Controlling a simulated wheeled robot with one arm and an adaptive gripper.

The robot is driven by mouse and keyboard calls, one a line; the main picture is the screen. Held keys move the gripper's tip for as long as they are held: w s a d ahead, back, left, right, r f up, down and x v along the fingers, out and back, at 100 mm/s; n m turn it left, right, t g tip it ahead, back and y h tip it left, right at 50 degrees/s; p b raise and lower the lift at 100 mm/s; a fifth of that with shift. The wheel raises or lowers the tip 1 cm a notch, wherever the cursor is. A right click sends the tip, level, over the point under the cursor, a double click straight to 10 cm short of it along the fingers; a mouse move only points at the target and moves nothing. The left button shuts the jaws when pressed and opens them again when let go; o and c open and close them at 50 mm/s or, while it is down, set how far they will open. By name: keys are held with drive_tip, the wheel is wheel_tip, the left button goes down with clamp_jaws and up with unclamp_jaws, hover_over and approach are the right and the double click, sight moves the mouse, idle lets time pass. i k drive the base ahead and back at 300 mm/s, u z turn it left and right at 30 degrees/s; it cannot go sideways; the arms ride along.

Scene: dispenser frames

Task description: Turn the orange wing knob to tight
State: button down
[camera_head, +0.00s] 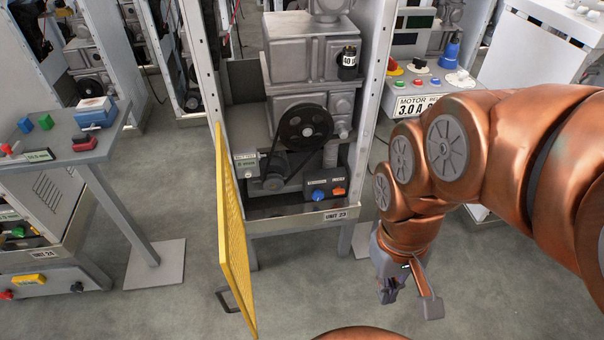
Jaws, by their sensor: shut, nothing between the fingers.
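The orange wing knob (338,191) is small and sits on the dark lower panel of the unit labelled UNIT 23, right of a blue knob (318,195). Small labels stand above both knobs, too small to read, so I cannot tell the orange knob's setting. My gripper (389,296) hangs low at the right, in front of the unit and below and right of the orange knob. It is shut and empty, apart from the knob. Nothing hides the knob.
A yellow mesh guard (236,240) stands open at the unit's left. A black pulley (304,128) with a belt is above the knobs. A light frame post (379,80) rises at the unit's right. A side table (60,150) is at left; grey floor lies between.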

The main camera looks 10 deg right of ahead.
sight(338, 190)
drive_tip(key=u, duration=1.9)
drive_tip(key=k, duration=0.5)
drive_tip(key=z, duration=0.65)
